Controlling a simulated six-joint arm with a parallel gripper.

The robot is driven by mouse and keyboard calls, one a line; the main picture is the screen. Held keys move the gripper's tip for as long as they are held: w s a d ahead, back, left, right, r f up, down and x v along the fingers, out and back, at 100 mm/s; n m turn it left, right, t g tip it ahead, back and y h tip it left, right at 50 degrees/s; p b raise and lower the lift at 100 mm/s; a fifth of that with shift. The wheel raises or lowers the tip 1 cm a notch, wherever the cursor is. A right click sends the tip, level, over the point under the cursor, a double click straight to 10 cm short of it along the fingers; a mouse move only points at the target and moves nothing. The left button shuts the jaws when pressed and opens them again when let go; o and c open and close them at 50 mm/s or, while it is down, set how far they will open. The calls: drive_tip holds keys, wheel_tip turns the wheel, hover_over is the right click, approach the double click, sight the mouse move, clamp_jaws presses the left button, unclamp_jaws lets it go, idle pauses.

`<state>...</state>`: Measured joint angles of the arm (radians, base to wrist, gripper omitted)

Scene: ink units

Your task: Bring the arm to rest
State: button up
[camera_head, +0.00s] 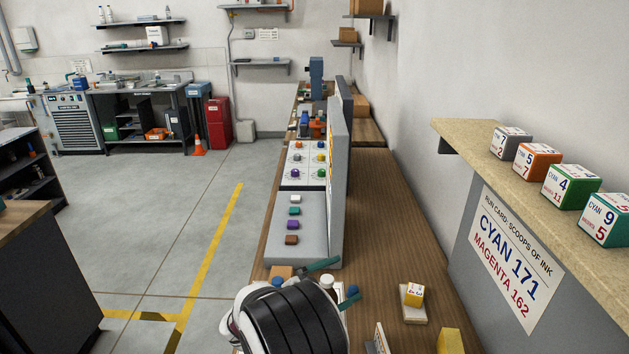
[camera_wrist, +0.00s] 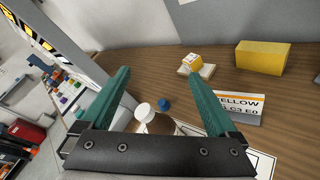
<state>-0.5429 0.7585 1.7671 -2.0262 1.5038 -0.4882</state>
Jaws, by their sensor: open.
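My gripper (camera_head: 336,282) is at the near end of the wooden bench, just past my dark arm in the head view. Its two green fingers stand wide apart, and nothing is held between them. In the wrist view, my gripper (camera_wrist: 160,73) points over the bench top. A white round-topped item (camera_wrist: 142,110) and a small blue round item (camera_wrist: 164,103) show between the fingers, lower down. My arm hides part of the bench's near end in the head view.
A yellow-topped cube (camera_head: 415,294) sits on a pale pad right of my gripper, near a yellow block (camera_head: 450,342). A tall grey panel (camera_head: 337,180) rises beyond. Printed cubes stand on the right shelf (camera_head: 470,138), above the run card (camera_head: 514,258). A labelled card (camera_wrist: 236,106) stands nearby.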

drive_tip(key=s+d+r+m+g, duration=0.4)
drive_tip(key=s+d+m+g, duration=0.55)
drive_tip(key=s, duration=0.55)
drive_tip(key=s+f+m+g+y, duration=0.1)
drive_tip(key=s+m+g+y, duration=0.1)
drive_tip(key=s+m+y, duration=1.05)
drive_tip(key=s+a+m, duration=0.2)
drive_tip(key=s+a, duration=0.4)
drive_tip(key=s, duration=0.3)
drive_tip(key=shift+s+a+f+m+t, duration=0.15)
drive_tip(key=shift+a+f+m+t, duration=0.1)
drive_tip(key=shift+m+t, duration=0.1)
